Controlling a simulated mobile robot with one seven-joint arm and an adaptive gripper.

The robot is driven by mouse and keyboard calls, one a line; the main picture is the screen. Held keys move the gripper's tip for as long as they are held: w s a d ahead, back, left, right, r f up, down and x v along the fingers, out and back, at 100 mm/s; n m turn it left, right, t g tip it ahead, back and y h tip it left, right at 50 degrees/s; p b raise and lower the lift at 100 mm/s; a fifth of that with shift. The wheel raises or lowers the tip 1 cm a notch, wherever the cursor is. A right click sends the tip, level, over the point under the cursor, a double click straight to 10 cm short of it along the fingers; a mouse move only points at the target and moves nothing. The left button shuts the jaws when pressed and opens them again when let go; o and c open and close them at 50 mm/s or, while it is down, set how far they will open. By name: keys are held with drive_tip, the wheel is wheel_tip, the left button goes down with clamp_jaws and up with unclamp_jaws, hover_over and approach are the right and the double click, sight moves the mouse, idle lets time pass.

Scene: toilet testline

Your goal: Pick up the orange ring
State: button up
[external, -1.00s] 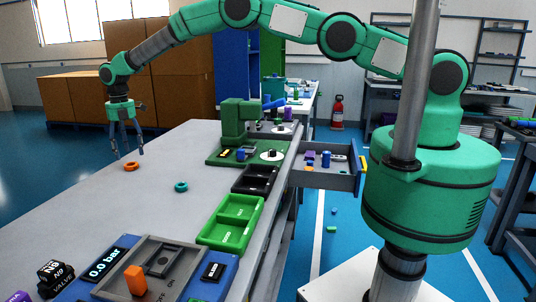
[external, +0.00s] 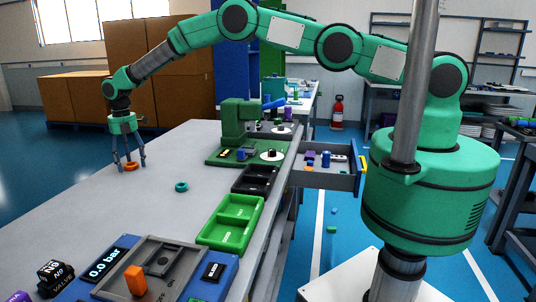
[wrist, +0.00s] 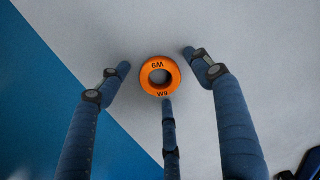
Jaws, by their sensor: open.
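The orange ring (external: 131,167) lies flat on the grey table near its far left edge. In the wrist view the orange ring (wrist: 147,82) shows dark lettering on its face and a round hole. My gripper (external: 130,167) is just above the table at the ring, pointing down. In the wrist view my gripper (wrist: 160,80) is open, its three fingers spread around the ring. The lower finger's tip overlaps the ring's near edge in the picture; I cannot tell if it touches. The two other fingertips are apart from the ring on its left and right.
A teal ring (external: 181,187) lies on the table to the right. Green trays (external: 232,222), a black tray (external: 255,179) and a green machine (external: 236,130) stand along the right edge. The table around the orange ring is clear; its edge is close by.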

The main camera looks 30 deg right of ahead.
sight(131, 164)
drive_tip(key=c, duration=1.1)
drive_tip(key=shift+r, duration=0.15)
drive_tip(key=shift+r, duration=1.5)
drive_tip(key=shift+s+d+r+p, duration=0.15)
drive_tip(key=shift+p, duration=0.15)
drive_tip(key=s+d, duration=0.3)
drive_tip(key=s+d+r, duration=0.1)
drive_tip(key=s+d, duration=0.3)
drive_tip(key=s+d+p, duration=0.1)
drive_tip(key=s+d, duration=0.2)
drive_tip(key=s, duration=0.1)
drive_tip(key=shift+s+d+r, duration=0.15)
drive_tip(key=shift+d, duration=0.25)
